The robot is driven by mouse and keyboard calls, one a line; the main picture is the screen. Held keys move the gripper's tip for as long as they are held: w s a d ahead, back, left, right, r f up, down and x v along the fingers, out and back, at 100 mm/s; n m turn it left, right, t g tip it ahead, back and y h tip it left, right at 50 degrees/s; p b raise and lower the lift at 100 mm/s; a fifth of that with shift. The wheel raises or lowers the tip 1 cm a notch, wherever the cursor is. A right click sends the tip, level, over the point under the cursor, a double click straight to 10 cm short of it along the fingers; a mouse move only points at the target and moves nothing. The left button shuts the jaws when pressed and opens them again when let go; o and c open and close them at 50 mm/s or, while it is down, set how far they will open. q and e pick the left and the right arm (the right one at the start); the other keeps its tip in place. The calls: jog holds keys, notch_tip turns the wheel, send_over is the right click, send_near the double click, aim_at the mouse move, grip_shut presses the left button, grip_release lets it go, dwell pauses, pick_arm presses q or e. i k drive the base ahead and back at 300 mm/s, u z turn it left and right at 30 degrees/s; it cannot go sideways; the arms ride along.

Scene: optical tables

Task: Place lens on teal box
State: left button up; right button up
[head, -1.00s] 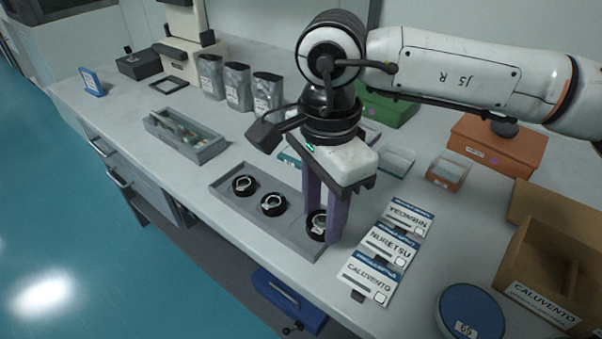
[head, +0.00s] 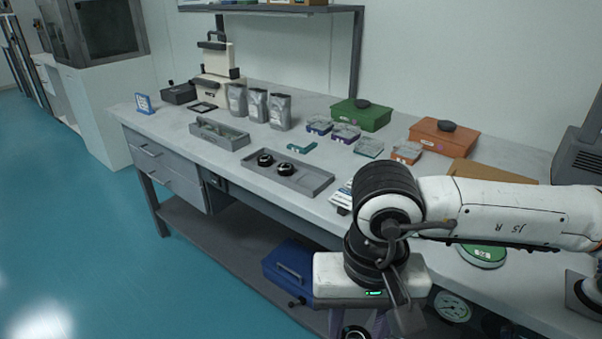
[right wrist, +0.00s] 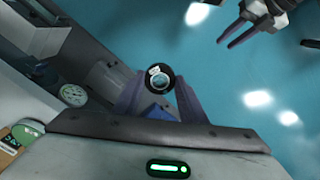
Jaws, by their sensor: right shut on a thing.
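My right gripper (right wrist: 160,100) is shut on a black-rimmed lens (right wrist: 160,77), held between its purple fingers. In the head view the lens (head: 355,332) shows at the bottom edge, in front of the bench, with the fingers partly cut off. A small clear-topped box with a teal base (head: 369,147) stands on the bench, well away from the gripper. A flat teal piece (head: 301,147) lies left of it. My left gripper (right wrist: 238,30) shows in the right wrist view, fingers apart and empty, over the floor.
A grey tray (head: 318,183) holds two other lenses (head: 265,159) (head: 286,169); its right end is empty. Small blue (head: 319,125), purple (head: 345,133) and orange (head: 407,154) boxes flank the teal one. Green (head: 362,114) and orange (head: 443,137) cases stand behind.

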aim_at(302, 142)
jog(key=z, duration=0.85)
jog(key=k, duration=0.15)
jog(key=u, duration=2.1)
jog(key=i, duration=1.1)
jog(key=z, duration=0.85)
jog(key=i, duration=0.75)
jog(key=z, duration=0.8)
